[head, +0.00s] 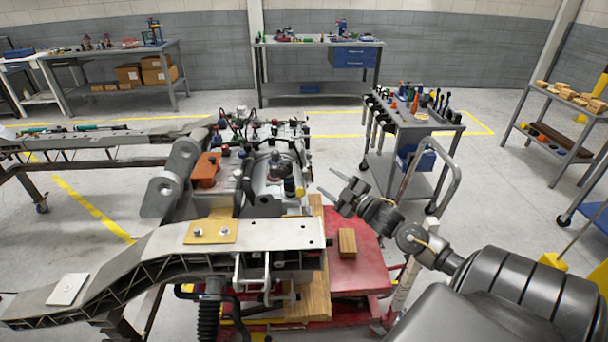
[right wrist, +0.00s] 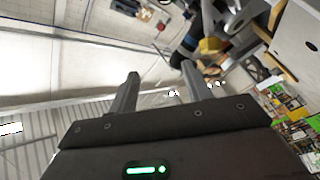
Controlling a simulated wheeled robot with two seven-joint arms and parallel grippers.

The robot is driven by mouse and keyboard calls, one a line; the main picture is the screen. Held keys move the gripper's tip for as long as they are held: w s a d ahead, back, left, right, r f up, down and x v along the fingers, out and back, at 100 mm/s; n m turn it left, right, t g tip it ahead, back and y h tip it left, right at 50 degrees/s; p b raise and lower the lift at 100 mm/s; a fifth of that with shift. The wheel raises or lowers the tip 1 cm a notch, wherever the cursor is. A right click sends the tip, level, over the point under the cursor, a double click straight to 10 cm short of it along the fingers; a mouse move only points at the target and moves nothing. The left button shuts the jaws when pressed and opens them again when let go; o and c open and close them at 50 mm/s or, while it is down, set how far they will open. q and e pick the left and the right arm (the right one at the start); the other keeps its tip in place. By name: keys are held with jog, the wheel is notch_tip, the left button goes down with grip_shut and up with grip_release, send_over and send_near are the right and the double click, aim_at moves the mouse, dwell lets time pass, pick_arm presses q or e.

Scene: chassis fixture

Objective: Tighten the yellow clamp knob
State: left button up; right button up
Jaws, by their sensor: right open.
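The yellow clamp knob (head: 300,192) shows as a small yellow spot at the base of a dark cylinder on the right side of the chassis fixture (head: 270,233). In the right wrist view a yellow piece that looks like the knob (right wrist: 209,46) sits beyond the fingers, up and to the right. My right gripper (head: 328,184) is open and empty, a short way to the right of the knob and apart from it. It also shows in the right wrist view (right wrist: 160,70) with nothing between its fingers. My left gripper is not in view.
A wooden block (head: 347,243) lies on the red cart (head: 365,262) below my right gripper. A tool trolley (head: 440,121) stands behind to the right. Hoses and fittings crowd the fixture behind the knob. The air around my right gripper looks clear.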

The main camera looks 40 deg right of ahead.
aim_at(303, 193)
jog(key=shift+s+a+f+n+g+y, duration=0.85)
jog(key=shift+f+n+g+y, duration=0.45)
jog(key=shift+f+n+y, duration=1.4)
jog(key=shift+m+y, duration=0.3)
jog(key=shift+m, duration=0.1)
jog(key=p+x, duration=0.3)
jog(key=x, duration=0.6)
jog(key=shift+w+r, duration=0.1)
jog(key=shift+r, duration=0.1)
jog(key=shift+w+a+f, duration=0.1)
jog(key=shift+w+a, duration=0.05)
jog(key=shift+w, duration=0.3)
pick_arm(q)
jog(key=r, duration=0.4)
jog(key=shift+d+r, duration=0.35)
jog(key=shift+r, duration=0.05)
